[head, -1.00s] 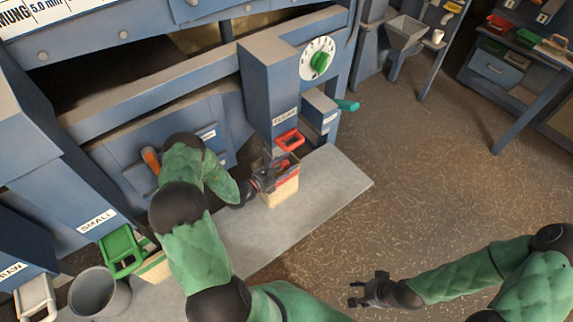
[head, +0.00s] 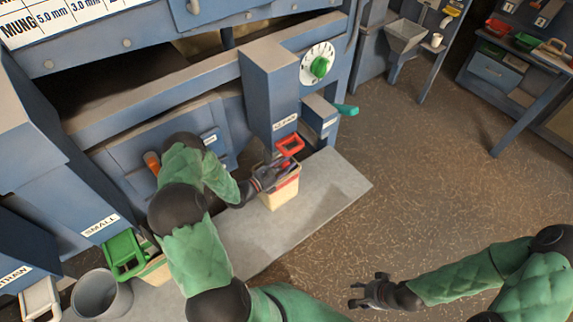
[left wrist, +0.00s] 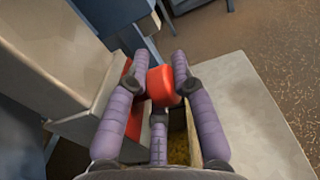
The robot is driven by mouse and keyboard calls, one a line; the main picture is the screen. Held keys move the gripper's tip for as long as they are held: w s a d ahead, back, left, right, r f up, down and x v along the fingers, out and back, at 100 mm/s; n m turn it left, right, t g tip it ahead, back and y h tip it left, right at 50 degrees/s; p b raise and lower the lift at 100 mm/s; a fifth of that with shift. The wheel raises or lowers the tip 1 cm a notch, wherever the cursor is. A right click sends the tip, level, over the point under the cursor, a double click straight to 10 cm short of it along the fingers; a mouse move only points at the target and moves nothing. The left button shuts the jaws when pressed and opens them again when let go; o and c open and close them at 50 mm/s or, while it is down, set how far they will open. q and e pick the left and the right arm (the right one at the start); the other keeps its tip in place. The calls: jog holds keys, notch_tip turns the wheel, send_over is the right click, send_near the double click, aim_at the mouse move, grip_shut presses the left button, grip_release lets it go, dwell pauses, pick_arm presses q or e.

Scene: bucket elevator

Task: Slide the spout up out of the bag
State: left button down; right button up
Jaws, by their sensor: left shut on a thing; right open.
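The red spout (head: 290,144) hangs under the blue chute labelled CLEAN, and its lower end reaches down to the bag's mouth. The cream bag (head: 283,194) with a red band stands upright on the pale slab. My left gripper (head: 268,178) is at the bag's top. In the left wrist view its fingers (left wrist: 164,80) are shut on a red block, part of the spout (left wrist: 163,86). Yellow grain (left wrist: 179,148) shows inside the bag below. How deep the spout sits is hidden. My right gripper (head: 368,291) is open and empty, low over the floor.
The blue machine (head: 272,92) rises close behind the bag, with a dial (head: 318,63) above right. At left are a green spout (head: 123,252) under SMALL and a grey bucket (head: 100,294). The floor (head: 420,180) to the right is clear.

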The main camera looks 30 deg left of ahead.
pick_arm(q)
notch_tip(320, 180, up, 8)
jog(key=p, duration=0.5)
jog(key=shift+d+f, duration=0.1)
jog(key=shift+f, duration=0.1)
jog(key=c, duration=1.1)
grip_release()
jog(key=shift+r, duration=0.1)
